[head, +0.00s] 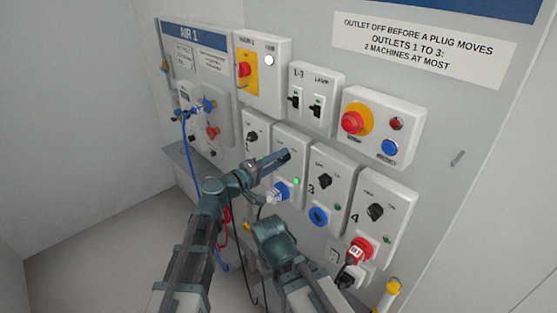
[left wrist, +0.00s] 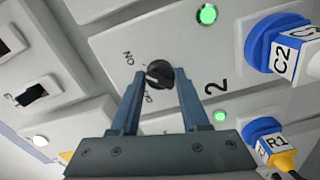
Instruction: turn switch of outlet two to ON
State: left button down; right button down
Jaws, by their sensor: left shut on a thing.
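The switch of outlet two is a black round knob (left wrist: 160,73) in the left wrist view, with ON and OFF printed beside it. My left gripper (left wrist: 160,78) has its two fingers around the knob and is shut on it; it also shows at the outlet two panel in the head view (head: 284,157), where it hides the knob. I cannot tell exactly which label the knob's pale mark meets. The green lamp (left wrist: 207,15) of outlet two is lit. A blue plug marked C2 (left wrist: 283,52) sits in outlet two's socket.
Outlet three (head: 327,181) and outlet four (head: 375,212) stand to the right. A red plug (head: 359,249) is in outlet four. Left of two, a blue plug marked R1 (left wrist: 266,145) sits below a lit green lamp (left wrist: 219,116). Cables hang below the panels.

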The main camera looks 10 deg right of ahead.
pick_arm(q)
jog(key=shift+s, duration=0.1)
jog(key=shift+c, duration=2.1)
grip_release()
jog(key=v, duration=1.3)
jog(key=shift+s+a, duration=0.2)
jog(key=shift+a, duration=0.15)
